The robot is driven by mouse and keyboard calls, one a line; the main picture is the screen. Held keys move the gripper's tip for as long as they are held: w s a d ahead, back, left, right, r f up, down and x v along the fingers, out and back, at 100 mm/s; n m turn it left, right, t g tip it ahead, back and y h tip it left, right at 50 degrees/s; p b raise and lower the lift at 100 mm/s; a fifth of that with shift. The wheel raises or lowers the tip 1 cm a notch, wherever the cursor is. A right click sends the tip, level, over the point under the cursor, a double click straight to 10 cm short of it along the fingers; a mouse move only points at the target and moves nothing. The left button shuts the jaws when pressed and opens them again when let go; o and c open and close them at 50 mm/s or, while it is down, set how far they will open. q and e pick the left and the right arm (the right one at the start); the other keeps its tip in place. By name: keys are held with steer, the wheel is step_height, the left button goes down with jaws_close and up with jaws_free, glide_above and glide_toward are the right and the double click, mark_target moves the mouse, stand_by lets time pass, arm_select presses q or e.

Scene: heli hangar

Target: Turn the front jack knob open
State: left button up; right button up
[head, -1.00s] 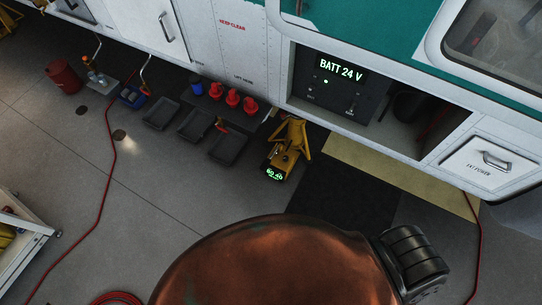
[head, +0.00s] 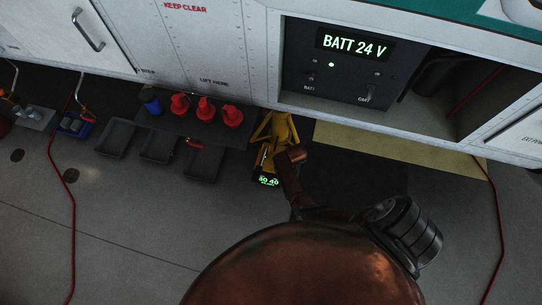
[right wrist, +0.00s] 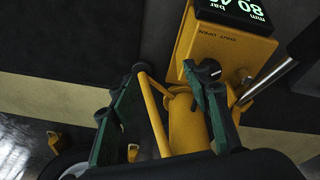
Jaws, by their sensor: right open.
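The yellow front jack (head: 280,128) stands on the floor beside the aircraft's lower side, with a lit green display (head: 268,181) on its block. In the right wrist view, the jack's yellow block (right wrist: 222,52) carries a "SHUT OPEN" label and a small black knob (right wrist: 208,70). My right gripper (right wrist: 164,78) is open, its dark green fingers apart over the jack. The right-hand finger is close to the knob; I cannot tell whether they touch. In the head view, my copper arm covers part of the jack and the gripper is hidden. My left gripper is not in view.
Red bottles (head: 205,109), a blue can (head: 150,101) and dark trays (head: 160,145) sit left of the jack. A panel reading "BATT 24 V" (head: 350,42) is above it. A dark handle rod (right wrist: 305,50) rises beside the jack. Red hoses cross the floor.

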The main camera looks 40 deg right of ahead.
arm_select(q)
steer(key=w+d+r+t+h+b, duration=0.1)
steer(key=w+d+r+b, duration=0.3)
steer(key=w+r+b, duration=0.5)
arm_select(e)
steer(key=w+a+m, duration=0.1)
steer(key=w, duration=0.1)
steer(key=w+a+m+g+y, duration=0.1)
steer(key=w+m, duration=0.1)
steer(key=w, duration=0.1)
steer(key=w+a+m+g+y+b, duration=0.1)
steer(key=w+m, duration=0.1)
steer(key=w, duration=0.1)
steer(key=shift+w+a+r, duration=0.2)
steer(key=shift+a, duration=0.2)
steer(key=shift+f, duration=0.15)
step_height(320, 180, down, 2)
steer(key=shift+f+b, duration=0.1)
steer(key=shift+b, duration=0.65)
step_height(320, 180, down, 3)
steer(key=shift+f+b, duration=0.1)
steer(key=shift+b, duration=0.85)
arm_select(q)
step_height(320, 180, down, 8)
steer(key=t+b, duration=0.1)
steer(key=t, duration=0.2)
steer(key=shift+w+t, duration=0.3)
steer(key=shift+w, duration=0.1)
arm_select(e)
steer(key=shift+f, duration=0.8)
